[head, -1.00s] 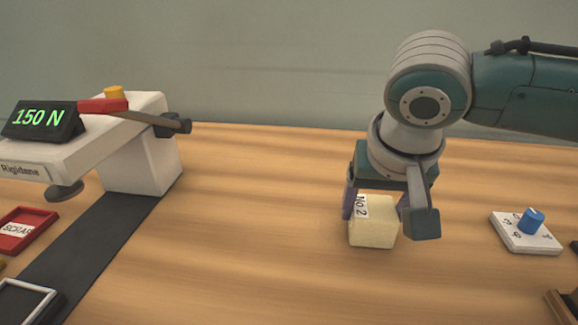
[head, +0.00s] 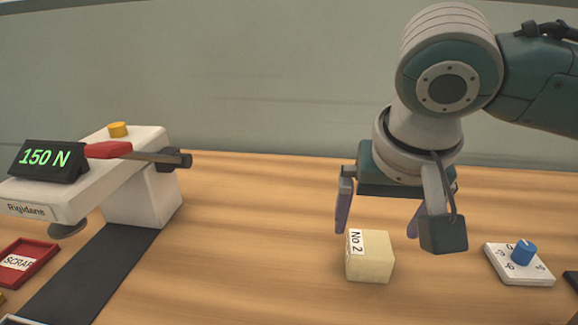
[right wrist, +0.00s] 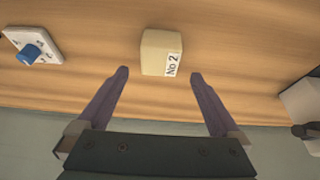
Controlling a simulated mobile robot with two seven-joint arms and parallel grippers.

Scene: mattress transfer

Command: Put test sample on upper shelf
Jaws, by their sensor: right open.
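The test sample, a pale yellow foam block (head: 371,258) with a "No 2" label, stands on the wooden table in the head view. My right gripper (head: 378,228) is open and empty, above and behind the block, with its fingers apart. In the right wrist view the block (right wrist: 161,52) lies beyond the two open purple fingertips (right wrist: 159,73), untouched by them. My left gripper is not in view. No upper shelf can be made out in these frames.
A white press (head: 140,195) with a red-handled lever and a "150 N" display (head: 46,160) stands at left, beside a dark strip (head: 92,275). A white dial box (head: 518,264) sits right. Table between is clear.

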